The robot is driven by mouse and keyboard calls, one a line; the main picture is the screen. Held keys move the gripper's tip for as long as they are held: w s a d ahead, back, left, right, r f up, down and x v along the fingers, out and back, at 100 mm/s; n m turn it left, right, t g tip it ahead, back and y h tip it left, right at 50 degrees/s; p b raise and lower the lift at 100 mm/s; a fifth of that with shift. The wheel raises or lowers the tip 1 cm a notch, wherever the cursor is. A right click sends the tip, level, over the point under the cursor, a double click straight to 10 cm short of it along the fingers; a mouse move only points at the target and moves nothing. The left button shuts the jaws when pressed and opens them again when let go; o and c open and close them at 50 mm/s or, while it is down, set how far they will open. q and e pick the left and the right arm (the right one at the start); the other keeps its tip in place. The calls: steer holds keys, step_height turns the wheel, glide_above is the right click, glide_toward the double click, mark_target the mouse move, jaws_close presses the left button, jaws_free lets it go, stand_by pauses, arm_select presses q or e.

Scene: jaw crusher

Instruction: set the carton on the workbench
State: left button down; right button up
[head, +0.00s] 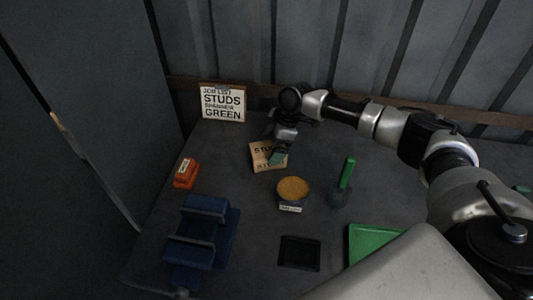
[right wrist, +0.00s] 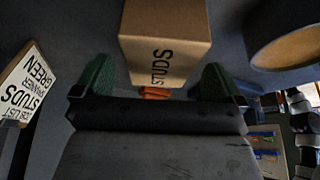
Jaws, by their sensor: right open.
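The carton (head: 262,155) is a tan box lettered "STUDS" and rests on the dark workbench (head: 250,235) towards the back. It also shows in the right wrist view (right wrist: 165,38), just ahead of the fingers. My right gripper (head: 279,157) is over the carton's right part in the head view and hides some of it. In the right wrist view the two green fingers (right wrist: 157,80) are spread wide, with the carton's lettered end between and beyond them. I cannot tell whether they touch it. My left gripper is not in view.
A job list sign (head: 223,103) stands behind left. An orange block (head: 186,173), a blue vise (head: 203,237), a round tan-topped container (head: 293,188), a green-handled tool (head: 347,173), a black pad (head: 299,253) and a green tray (head: 371,241) stand around. A wall closes the back.

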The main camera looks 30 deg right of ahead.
steer(key=v, duration=0.7)
steer(key=shift+d+r+b, duration=0.2)
steer(key=shift+r+b, duration=0.15)
